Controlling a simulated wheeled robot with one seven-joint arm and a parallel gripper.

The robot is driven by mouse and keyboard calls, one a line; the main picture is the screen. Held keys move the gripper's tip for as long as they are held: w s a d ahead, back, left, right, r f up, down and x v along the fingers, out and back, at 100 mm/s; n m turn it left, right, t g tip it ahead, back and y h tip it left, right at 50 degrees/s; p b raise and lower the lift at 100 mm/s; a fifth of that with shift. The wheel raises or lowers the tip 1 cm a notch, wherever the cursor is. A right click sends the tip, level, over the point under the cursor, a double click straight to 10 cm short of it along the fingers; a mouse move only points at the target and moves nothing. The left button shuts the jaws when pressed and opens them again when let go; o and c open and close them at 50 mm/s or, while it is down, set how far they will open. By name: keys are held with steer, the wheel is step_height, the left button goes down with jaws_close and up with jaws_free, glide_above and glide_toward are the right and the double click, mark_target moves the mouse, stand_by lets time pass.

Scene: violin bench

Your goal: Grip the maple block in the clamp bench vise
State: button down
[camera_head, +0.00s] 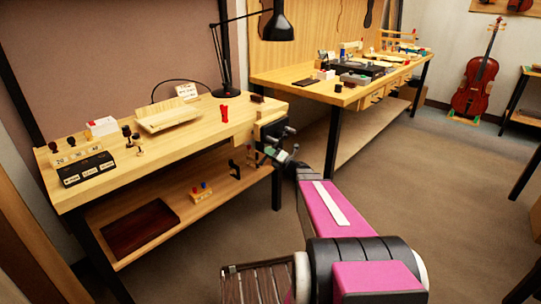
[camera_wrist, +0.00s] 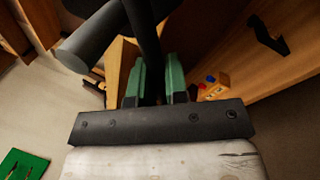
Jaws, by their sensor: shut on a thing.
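The clamp bench vise (camera_head: 268,132) is dark and fixed at the right end of the near bench. A pale wooden block (camera_head: 268,113), apparently the maple block, sits at its top; I cannot tell how tightly the jaws hold it. My gripper (camera_head: 277,151) is at the vise's front, below the bench top. In the wrist view, my gripper's green fingers (camera_wrist: 159,68) are shut on a dark bar, apparently the vise handle (camera_wrist: 142,22). A thick grey cylinder (camera_wrist: 90,42) lies just left of it. The fingers hide part of the bar.
The near bench (camera_head: 190,140) carries a black desk lamp (camera_head: 226,92), a red object (camera_head: 224,113) and small tools. Its lower shelf (camera_head: 175,215) holds a dark tray (camera_head: 140,228). A second bench (camera_head: 290,78) stands behind. Open floor (camera_head: 440,160) lies to the right.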

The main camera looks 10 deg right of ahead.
steer(key=shift+s+r, duration=0.15)
steer(key=shift+s, duration=0.05)
stand_by(0.3)
steer(key=c, duration=1.2)
jaws_free()
steer(key=shift+o, duration=0.2)
steer(key=v, duration=1)
steer(key=shift+s+d, duration=0.25)
steer(key=shift+s, duration=0.05)
